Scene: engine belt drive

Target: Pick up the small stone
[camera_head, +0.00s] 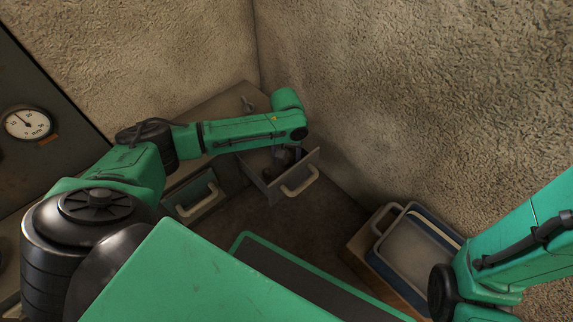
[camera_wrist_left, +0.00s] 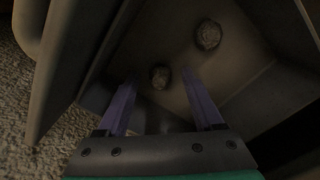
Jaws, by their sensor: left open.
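Two round grey stones lie inside an open drawer in the left wrist view. The small stone (camera_wrist_left: 160,76) is nearer to me, and the larger stone (camera_wrist_left: 208,35) lies farther in and to the right. My left gripper (camera_wrist_left: 158,79) is open, with its two purple fingers pointing into the drawer. The small stone appears in the space between the fingertips; I cannot tell how far below them it is. In the head view my left gripper (camera_head: 284,157) reaches down into the open drawer (camera_head: 309,171), and the stones are hidden there. My right gripper is out of view.
The drawer belongs to a cabinet (camera_head: 222,103) in the corner between rough walls. A second drawer front with a handle (camera_head: 199,200) is to the left. A blue-and-grey tray (camera_head: 377,258) stands at right near my right arm. A gauge (camera_head: 28,123) is at far left.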

